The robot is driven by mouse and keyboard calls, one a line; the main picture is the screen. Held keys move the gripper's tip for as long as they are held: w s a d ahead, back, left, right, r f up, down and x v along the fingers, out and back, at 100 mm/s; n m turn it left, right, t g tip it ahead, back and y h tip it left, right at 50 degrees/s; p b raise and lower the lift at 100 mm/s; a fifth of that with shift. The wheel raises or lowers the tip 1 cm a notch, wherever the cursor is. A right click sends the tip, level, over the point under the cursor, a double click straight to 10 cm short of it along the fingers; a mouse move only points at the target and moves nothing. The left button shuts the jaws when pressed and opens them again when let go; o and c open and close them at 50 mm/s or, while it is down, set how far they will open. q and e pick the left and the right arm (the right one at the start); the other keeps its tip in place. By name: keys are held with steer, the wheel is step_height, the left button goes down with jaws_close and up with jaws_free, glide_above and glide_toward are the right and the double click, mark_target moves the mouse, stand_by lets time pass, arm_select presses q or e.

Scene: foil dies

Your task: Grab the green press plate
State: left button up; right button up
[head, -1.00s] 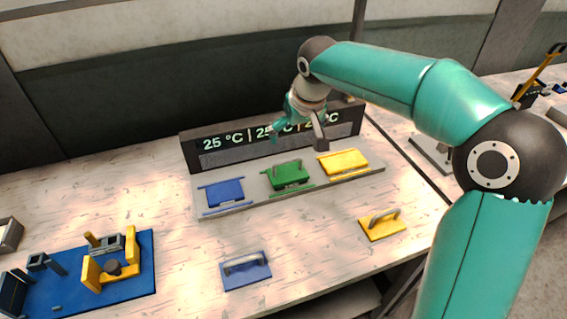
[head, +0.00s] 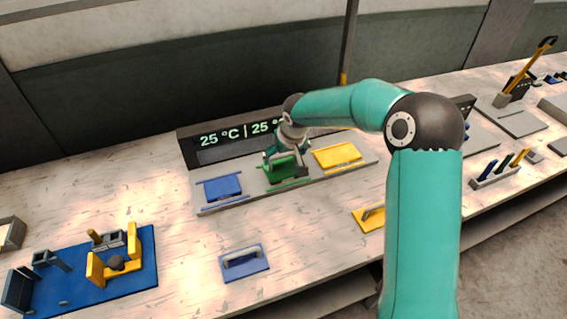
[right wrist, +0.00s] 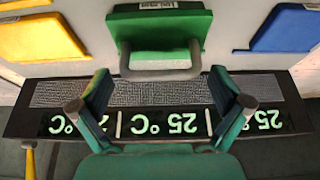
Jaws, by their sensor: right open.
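The green press plate (head: 283,171) with its grey handle sits in the middle place of the grey heating station, between the blue and yellow ones. In the right wrist view the green press plate (right wrist: 162,25) is at top centre, and its grey handle (right wrist: 160,74) crosses just beyond my fingertips. My right gripper (right wrist: 160,104) is open and empty, its two fingers spread wide to either side of the handle's line. In the head view my right gripper (head: 284,154) is over the green plate and partly hides it. My left gripper is not in view.
The station's temperature display (head: 225,139) stands behind the plates. A blue plate with a handle (head: 244,262) and a yellow plate with a handle (head: 368,220) lie in front. A blue board with fixtures (head: 135,275) is at left. The table between is clear.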

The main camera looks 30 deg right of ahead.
steer(key=shift+x, duration=0.8)
steer(key=c, duration=1.2)
steer(key=shift+r, duration=0.1)
steer(key=shift+c, duration=0.9)
steer(key=shift+r, duration=0.15)
